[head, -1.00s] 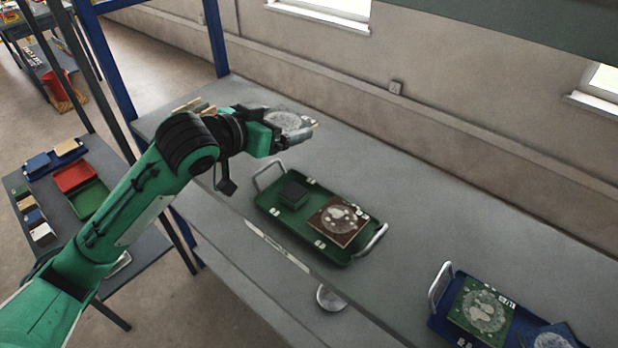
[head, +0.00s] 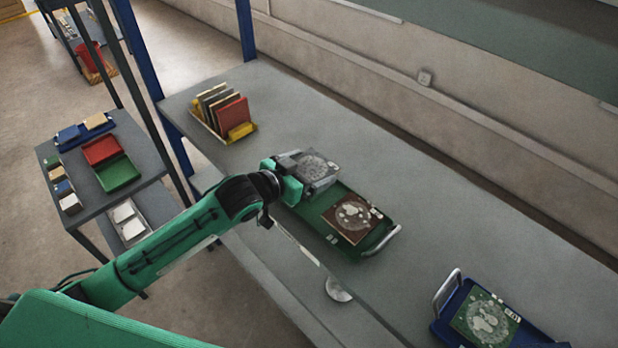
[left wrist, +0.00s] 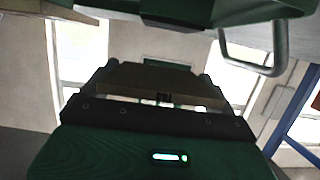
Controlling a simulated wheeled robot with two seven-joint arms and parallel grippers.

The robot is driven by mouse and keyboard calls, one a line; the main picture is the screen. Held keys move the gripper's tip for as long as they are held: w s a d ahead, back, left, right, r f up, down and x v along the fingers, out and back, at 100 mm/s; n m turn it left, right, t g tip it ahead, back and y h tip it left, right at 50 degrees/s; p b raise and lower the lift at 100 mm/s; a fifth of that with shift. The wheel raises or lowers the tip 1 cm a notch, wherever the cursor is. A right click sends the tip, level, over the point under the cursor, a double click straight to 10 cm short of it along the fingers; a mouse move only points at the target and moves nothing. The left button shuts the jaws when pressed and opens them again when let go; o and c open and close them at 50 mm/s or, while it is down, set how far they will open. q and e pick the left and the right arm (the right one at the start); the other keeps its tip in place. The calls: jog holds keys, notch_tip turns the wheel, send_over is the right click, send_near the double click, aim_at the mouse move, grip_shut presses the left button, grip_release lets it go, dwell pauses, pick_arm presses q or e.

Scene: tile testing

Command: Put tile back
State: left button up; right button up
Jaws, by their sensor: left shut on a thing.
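My left gripper (head: 306,170) is shut on a grey tile (head: 320,170) with a round pale pattern. It holds the tile about level over the left end of the green tray (head: 322,232), and I cannot tell whether they touch. In the left wrist view the tile (left wrist: 165,80) shows edge-on between the fingers. A brown tile (head: 352,215) with a pale pattern lies in the right part of the green tray. The dark block in the tray's left part is hidden now. My right gripper is not in view.
A yellow rack (head: 238,131) with several upright tiles stands on the table's far left. A blue tray (head: 447,328) with a green tile (head: 484,318) is at the lower right. A side table (head: 88,205) holds bins and blocks. The table between rack and wall is clear.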

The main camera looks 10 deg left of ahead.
pick_arm(q)
notch_tip(320, 180, down, 4)
jog(key=shift+r+p, duration=0.25)
jog(key=shift+p, duration=0.15)
jog(key=shift+f, duration=0.45)
